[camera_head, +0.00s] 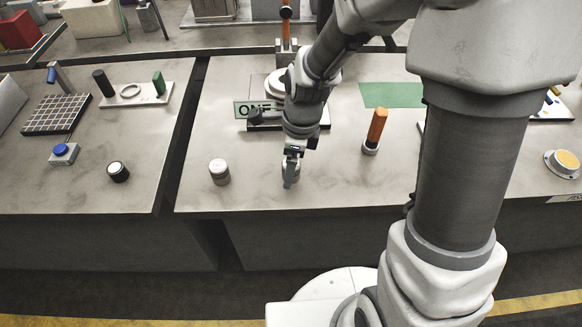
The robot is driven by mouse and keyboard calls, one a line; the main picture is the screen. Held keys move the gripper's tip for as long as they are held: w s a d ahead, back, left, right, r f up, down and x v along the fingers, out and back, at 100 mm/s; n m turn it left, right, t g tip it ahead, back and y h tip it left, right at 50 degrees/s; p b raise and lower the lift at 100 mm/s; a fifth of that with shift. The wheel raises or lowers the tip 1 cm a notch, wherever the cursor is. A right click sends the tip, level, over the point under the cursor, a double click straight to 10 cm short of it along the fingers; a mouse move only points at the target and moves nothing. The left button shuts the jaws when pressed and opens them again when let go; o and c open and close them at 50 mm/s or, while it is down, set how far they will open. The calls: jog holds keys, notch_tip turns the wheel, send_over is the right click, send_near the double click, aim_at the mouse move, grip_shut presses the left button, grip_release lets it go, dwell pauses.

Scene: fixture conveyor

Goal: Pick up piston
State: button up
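A short silvery metal cylinder (219,173), which looks like a piston, stands upright near the front edge of the middle table. My gripper (290,180) points down to the right of that cylinder, low over the same table and apart from it. A finger shows at the near side. Something light grey is by the fingers, but I cannot tell whether it is a held part or the gripper itself. The finger gap is too small and too hidden to read.
An orange-handled tool (376,131) stands right of my gripper. A fixture with a sign (257,109) is behind it, partly hidden by my arm. A yellow-topped button (563,163) is at far right.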

grip_shut()
dwell(0.5)
